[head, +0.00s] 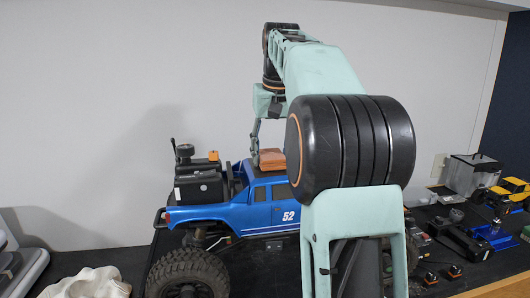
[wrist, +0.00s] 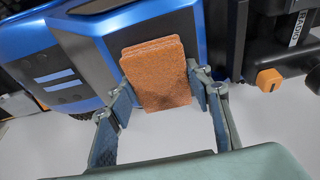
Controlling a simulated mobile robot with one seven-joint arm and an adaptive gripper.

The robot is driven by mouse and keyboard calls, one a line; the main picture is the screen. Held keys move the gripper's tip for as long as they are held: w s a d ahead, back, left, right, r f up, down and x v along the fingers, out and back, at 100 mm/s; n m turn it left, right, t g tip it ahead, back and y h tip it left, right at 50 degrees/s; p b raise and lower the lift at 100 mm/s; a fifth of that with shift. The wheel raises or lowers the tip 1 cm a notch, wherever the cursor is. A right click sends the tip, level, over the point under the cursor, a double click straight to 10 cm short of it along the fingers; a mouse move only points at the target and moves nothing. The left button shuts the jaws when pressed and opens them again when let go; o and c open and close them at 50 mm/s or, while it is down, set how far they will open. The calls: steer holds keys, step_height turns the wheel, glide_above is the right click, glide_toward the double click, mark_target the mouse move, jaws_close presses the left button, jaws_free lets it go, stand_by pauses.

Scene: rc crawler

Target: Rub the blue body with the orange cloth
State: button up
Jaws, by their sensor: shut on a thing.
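The blue body (head: 235,213) of the crawler carries a white number 52 and stands on the dark bench, partly hidden by my arm. Its blue panels also fill the upper left of the wrist view (wrist: 80,62). The orange cloth (head: 270,158) is a folded block at the top of the cab. My gripper (head: 256,150) is shut on it from above. In the wrist view the cloth (wrist: 158,75) sits between my two fingers (wrist: 160,88), against or just over the body's dark window area. I cannot tell whether it touches the body.
Black boxes with an orange cap (head: 198,180) stand behind the crawler's rear. A white crumpled cloth (head: 88,283) lies at the lower left, near a grey tray (head: 22,272).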

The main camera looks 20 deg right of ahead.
steer(key=shift+s+d+f+p, duration=0.15)
steer(key=shift+d+p, duration=0.1)
steer(key=shift+d, duration=0.4)
steer(key=shift+s+d+r+p, duration=0.1)
steer(key=shift+d+p, duration=0.1)
steer(key=shift+d, duration=0.5)
steer(key=shift+s+d+f+p, duration=0.15)
steer(key=shift+d+p, duration=0.1)
steer(key=shift+d, duration=0.4)
steer(key=shift+r, duration=0.2)
steer(key=shift+a, duration=0.1)
steer(key=shift+w+a+p, duration=0.25)
steer(key=shift+w+a, duration=0.05)
steer(key=shift+a, duration=1)
steer(key=shift+w+a+p, duration=0.25)
steer(key=shift+a, duration=1.1)
steer(key=shift+w+a+p, duration=0.25)
steer(key=shift+w+a, duration=0.05)
steer(key=shift+a, duration=1)
steer(key=shift+r, duration=3)
